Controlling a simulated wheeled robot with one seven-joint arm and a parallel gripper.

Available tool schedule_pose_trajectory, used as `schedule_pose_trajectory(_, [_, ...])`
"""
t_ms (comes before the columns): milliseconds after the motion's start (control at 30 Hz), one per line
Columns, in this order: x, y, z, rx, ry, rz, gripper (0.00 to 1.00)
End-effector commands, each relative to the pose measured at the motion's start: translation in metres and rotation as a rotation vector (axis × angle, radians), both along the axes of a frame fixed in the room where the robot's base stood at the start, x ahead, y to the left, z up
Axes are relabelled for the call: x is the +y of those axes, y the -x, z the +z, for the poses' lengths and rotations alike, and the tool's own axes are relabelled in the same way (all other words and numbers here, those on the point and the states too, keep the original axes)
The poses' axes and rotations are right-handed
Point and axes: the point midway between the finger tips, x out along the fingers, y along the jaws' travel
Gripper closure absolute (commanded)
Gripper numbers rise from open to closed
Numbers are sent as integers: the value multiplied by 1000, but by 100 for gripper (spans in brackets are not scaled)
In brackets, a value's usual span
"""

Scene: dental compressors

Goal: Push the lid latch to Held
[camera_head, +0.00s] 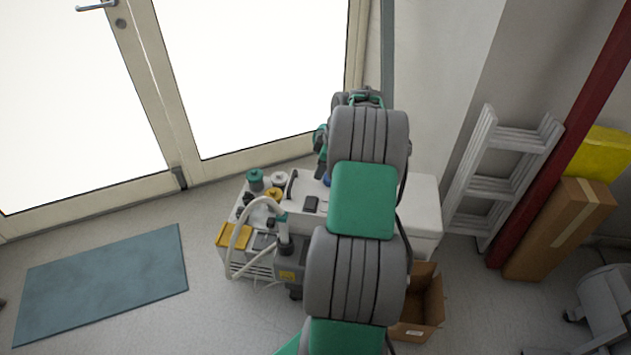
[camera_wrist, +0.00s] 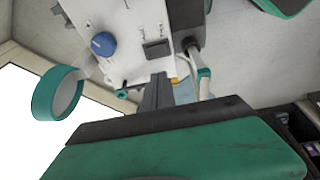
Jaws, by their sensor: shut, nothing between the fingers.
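The compressor unit (camera_head: 262,225) stands on the floor, partly behind my arm. Its white top panel (camera_wrist: 128,22) fills the upper middle of the wrist view. A blue round knob (camera_wrist: 103,44) and a dark rectangular piece (camera_wrist: 157,48) sit on this panel. The dark piece also shows in the head view (camera_head: 311,204). I cannot tell for sure which part is the lid latch or how it is set. My gripper (camera_wrist: 157,80) is shut and empty, its dark fingers pointing toward the panel just below the dark piece. Whether they touch the panel is unclear. The head view hides the fingertips behind my arm.
Green (camera_head: 255,178) and yellow (camera_head: 274,194) caps and a pale hose (camera_head: 236,235) crowd the unit's left part. An open cardboard box (camera_head: 425,310) stands at its right. A white ladder (camera_head: 500,175) leans farther right. Floor around the blue mat (camera_head: 105,283) is clear.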

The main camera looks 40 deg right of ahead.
Motion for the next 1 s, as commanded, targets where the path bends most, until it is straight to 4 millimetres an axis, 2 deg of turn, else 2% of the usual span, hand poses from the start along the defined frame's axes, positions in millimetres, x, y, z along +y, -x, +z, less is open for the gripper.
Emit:
schedule_pose_trajectory(100, [-1,3,9,1,-2,1,100])
schedule_pose_trajectory(233, [-1,3,10,2,-1,2,100])
schedule_pose_trajectory(467, [-2,3,8,1,-1,0,100])
schedule_pose_trajectory(633, [-12,-2,0,-4,0,-4,100])
schedule_pose_trajectory(1000, [-18,-2,13,-1,1,-6,100])
